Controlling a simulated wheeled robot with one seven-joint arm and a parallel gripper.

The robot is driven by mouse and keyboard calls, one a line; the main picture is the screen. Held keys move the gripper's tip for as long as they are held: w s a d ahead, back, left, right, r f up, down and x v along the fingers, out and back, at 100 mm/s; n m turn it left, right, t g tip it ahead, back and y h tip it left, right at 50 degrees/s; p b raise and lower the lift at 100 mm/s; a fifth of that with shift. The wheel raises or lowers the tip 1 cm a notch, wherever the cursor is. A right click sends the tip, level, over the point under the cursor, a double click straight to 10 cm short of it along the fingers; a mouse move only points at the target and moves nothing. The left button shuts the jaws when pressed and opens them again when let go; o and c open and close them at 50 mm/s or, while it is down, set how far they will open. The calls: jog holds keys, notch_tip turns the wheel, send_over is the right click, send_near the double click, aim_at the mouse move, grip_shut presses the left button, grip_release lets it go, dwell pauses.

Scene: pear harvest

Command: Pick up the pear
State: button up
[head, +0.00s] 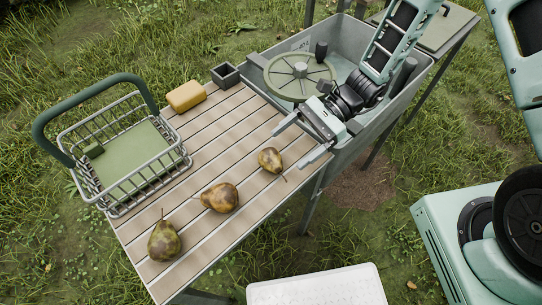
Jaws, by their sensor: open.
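Three brownish-green pears lie on the slatted wooden table (185,225) in the head view. The smallest pear (270,160) lies near the right edge, its stem pointing down and right. A middle pear (220,198) lies on its side. A greener pear (164,242) is nearest the front left corner, stem up. My gripper (300,145) is open, with its two fingers apart and pointing left toward the table. The smallest pear is just left of the gap between the fingertips, and I cannot tell whether it is partly between them. Nothing is held.
A wire basket (180,160) with a green handle stands on the table's left. A yellow block (186,96) and small dark pot (226,75) sit at the back. A grey sink (345,45) with a round green disc (300,77) adjoins the right. A white surface (318,288) is below.

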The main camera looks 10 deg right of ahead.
aim_at(275, 159)
jog(key=shift+p+x, duration=0.7)
jog(key=shift+x, duration=2.25)
jog(key=shift+w+f, duration=0.1)
jog(key=shift+f, duration=0.05)
jog(key=c, duration=1.1)
